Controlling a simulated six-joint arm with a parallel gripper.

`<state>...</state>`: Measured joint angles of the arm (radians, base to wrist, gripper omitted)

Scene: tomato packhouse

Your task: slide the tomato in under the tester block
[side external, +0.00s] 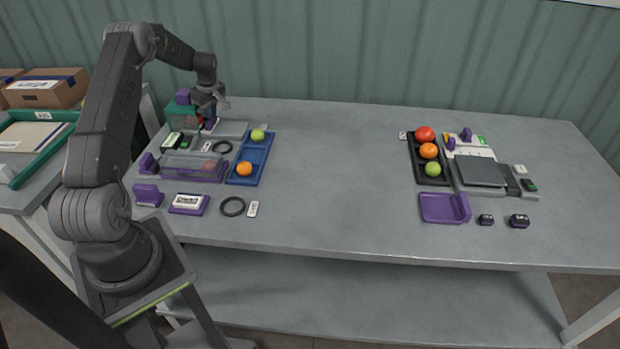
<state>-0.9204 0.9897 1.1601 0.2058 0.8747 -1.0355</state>
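My gripper (209,112) is at the back left of the table, pointing down beside a green and purple block (181,115) that looks like the tester. A small patch of red shows close below the gripper, but I cannot tell whether it is a tomato. The fingertips are too small and dark to show whether they are open or shut. A grey plate (232,128) extends to the right of the block. A green tomato (257,135) and an orange tomato (244,169) lie in a blue tray (262,160) to the right.
A clear-sided purple box (180,168) with something reddish inside stands in front of the tester. A black tray (417,170) holds three tomatoes beside a scale (480,171). The middle of the table is clear.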

